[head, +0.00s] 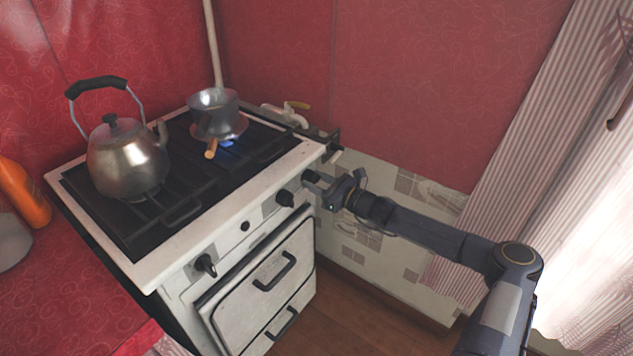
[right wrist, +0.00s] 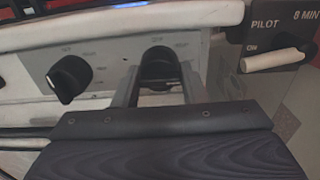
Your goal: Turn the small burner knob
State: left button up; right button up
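The stove's front panel carries a row of black knobs. A knob (right wrist: 160,66) at its right end stands between the two fingers of my right gripper (right wrist: 160,88) in the right wrist view. The fingers are apart, one on each side of it; I cannot tell whether they touch it. In the head view my right gripper (head: 314,184) is at the panel's right end and hides this knob. The neighbouring knob (right wrist: 69,79) is to its left, also seen in the head view (head: 285,198). My left gripper is not in view.
A kettle (head: 128,160) stands on the left of the hob and a small pot (head: 214,113) over a blue flame at the back right. A small knob (head: 245,226) and another knob (head: 206,265) are further left. A switch box marked PILOT (right wrist: 268,32) is close on the right.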

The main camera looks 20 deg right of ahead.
jog(key=c, duration=0.4)
jog(key=shift+f, duration=0.1)
jog(key=shift+f+n+b, duration=0.1)
jog(key=shift+n+b, duration=0.8)
jog(key=shift+b, duration=0.05)
jog(key=n+b, duration=1.4)
jog(key=b, duration=0.3)
jog(key=shift+r+n+b, duration=0.2)
jog(key=shift+n+b, duration=0.9)
jog(key=shift+b, duration=0.3)
